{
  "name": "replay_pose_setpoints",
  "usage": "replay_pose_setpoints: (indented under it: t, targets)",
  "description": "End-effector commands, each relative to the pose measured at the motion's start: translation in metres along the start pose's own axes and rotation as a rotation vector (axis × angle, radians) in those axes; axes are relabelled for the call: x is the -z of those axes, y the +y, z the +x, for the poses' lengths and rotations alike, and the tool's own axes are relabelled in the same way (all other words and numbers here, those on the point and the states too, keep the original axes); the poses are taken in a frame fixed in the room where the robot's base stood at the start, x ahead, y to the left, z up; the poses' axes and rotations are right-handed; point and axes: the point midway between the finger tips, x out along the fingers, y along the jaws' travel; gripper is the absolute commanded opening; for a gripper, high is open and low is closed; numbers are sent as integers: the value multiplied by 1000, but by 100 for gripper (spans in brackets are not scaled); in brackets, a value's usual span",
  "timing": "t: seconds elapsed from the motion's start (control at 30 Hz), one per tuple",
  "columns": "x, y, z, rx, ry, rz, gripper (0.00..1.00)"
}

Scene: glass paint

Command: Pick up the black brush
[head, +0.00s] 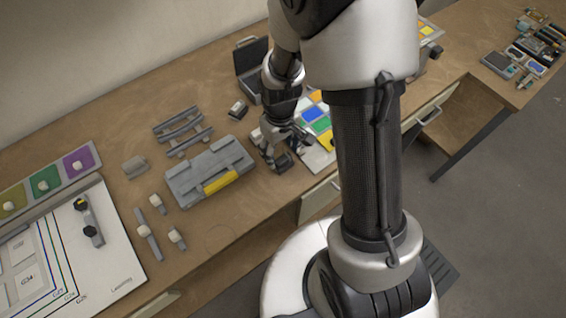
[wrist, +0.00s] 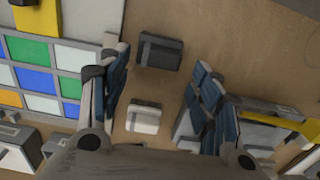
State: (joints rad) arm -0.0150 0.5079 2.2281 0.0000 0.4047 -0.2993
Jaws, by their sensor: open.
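A dark, block-shaped item that looks like the black brush (wrist: 160,52) lies on the wooden table in the wrist view, ahead of and between the fingers. In the head view it shows as a small dark block (head: 283,162) just below my gripper (head: 280,149). My gripper also shows in the wrist view (wrist: 160,68), with its blue-padded fingers wide apart and nothing between the pads. I cannot tell the exact height of the fingertips above the table. A pale block (wrist: 145,118) lies nearer the palm in the wrist view.
A grey toolbox (head: 195,178) with a yellow handle stands left of my gripper in the head view. A colour-square panel (head: 318,150) lies close on its right. An open dark case (head: 245,62) and a small block (head: 237,110) are behind. The table's front edge is near.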

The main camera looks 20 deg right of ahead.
Motion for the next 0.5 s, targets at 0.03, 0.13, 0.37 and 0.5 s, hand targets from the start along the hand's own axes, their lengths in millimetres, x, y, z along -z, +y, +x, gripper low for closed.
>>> replay_pose_setpoints:
  t: [0.03, 0.13, 0.37, 0.5]
  targets:
    - [0, 0, 5, 0, -1, 0, 58]
    - [-1, 2, 18, 1, -4, 1, 58]
    - [-1, 3, 49, 1, -3, 1, 58]
    - [0, 3, 50, 0, 0, 0, 58]
